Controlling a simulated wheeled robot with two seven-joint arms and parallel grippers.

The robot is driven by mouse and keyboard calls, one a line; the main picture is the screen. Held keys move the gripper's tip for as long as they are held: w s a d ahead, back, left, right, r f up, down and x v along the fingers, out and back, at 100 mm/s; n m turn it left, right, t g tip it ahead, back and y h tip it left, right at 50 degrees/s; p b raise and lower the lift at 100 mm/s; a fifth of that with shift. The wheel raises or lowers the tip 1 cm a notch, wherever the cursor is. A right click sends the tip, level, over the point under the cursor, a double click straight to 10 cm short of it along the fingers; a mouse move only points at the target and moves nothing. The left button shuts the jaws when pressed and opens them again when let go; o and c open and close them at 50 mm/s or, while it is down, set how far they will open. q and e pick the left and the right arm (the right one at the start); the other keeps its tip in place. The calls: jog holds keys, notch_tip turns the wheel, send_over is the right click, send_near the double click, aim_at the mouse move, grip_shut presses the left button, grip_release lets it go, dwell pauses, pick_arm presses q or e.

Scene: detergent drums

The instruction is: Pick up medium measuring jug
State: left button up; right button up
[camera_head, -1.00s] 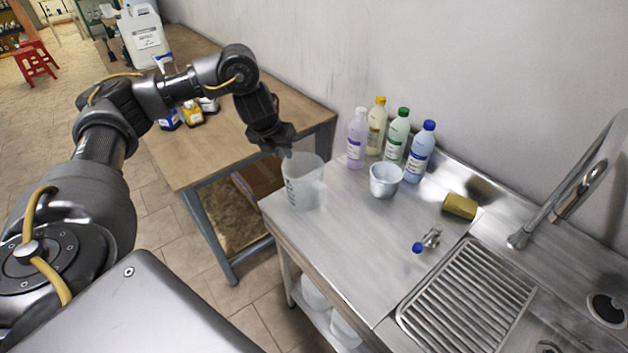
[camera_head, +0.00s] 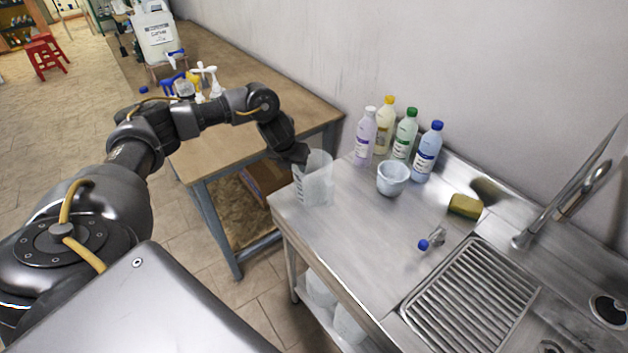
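A translucent measuring jug (camera_head: 318,184) with graduation marks stands upright near the left end of the steel counter (camera_head: 345,245). I take it to be the medium one. My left gripper (camera_head: 300,157) reaches over from the left, with its fingertips at the jug's left upper rim. The fingers are dark and overlap each other in this view, so I cannot tell if they are open, shut or touching the rim. A smaller whitish cup-like vessel (camera_head: 392,180) stands to the right of the jug. My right gripper is not in view.
Several capped bottles (camera_head: 404,140) stand behind the small vessel by the wall. A sponge (camera_head: 465,206), a small blue-capped item (camera_head: 430,240), a drain rack (camera_head: 470,295) and a tap (camera_head: 560,205) lie right. A wooden table (camera_head: 235,145) stands left. The counter's middle is clear.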

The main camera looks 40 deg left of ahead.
pick_arm(q)
jog(key=shift+w+f, duration=0.15)
jog(key=shift+f, duration=0.1)
jog(key=shift+r, duration=0.1)
jog(key=shift+c, duration=0.4)
grip_shut()
